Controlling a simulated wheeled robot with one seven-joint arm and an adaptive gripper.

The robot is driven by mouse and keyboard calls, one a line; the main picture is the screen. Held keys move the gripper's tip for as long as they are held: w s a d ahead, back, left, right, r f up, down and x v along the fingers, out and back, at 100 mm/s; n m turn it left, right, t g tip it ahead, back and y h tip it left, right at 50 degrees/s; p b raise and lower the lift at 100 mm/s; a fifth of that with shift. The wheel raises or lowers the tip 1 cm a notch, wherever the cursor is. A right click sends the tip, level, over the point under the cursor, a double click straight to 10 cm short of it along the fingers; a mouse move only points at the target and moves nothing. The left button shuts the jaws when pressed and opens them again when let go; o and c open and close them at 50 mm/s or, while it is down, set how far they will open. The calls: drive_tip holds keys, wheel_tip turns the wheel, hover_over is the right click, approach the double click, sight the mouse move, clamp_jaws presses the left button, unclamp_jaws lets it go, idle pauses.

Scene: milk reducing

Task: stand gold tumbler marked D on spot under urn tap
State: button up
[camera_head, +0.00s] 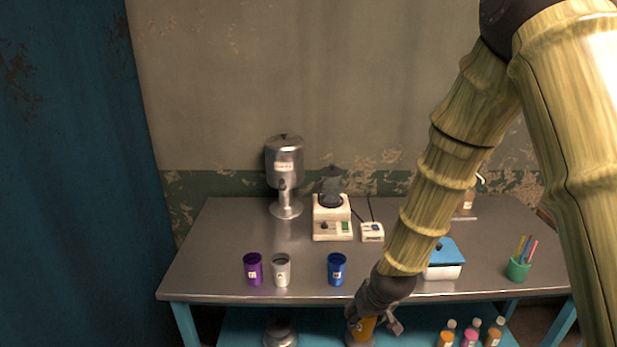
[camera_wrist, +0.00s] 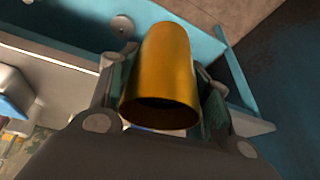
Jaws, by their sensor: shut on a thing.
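My gripper (camera_head: 375,322) is at the front edge of the table, low in the head view. It is shut on a gold tumbler (camera_head: 363,328), which sits in front of the table edge over the lower shelf. In the wrist view the gold tumbler (camera_wrist: 163,70) is between the two fingers, its dark opening toward the camera. Its letter cannot be read. The silver urn (camera_head: 285,160) stands at the back left of the table, with its tap (camera_head: 283,187) facing front. The urn's round base (camera_head: 286,210) is below the tap and looks empty.
Purple (camera_head: 253,268), silver (camera_head: 281,269) and blue (camera_head: 337,268) tumblers stand along the table's front edge. A white machine (camera_head: 332,220) is right of the urn. A blue-lidded box (camera_head: 442,262) and green pen cup (camera_head: 518,268) are at right. Bottles (camera_head: 470,335) are on the lower shelf.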

drive_tip(key=s+d+f+m+h, duration=0.1)
drive_tip(key=s+d+f, duration=0.3)
drive_tip(key=f, duration=0.4)
drive_tip(key=shift+s+f+m, duration=0.3)
drive_tip(key=shift+s+m, duration=0.1)
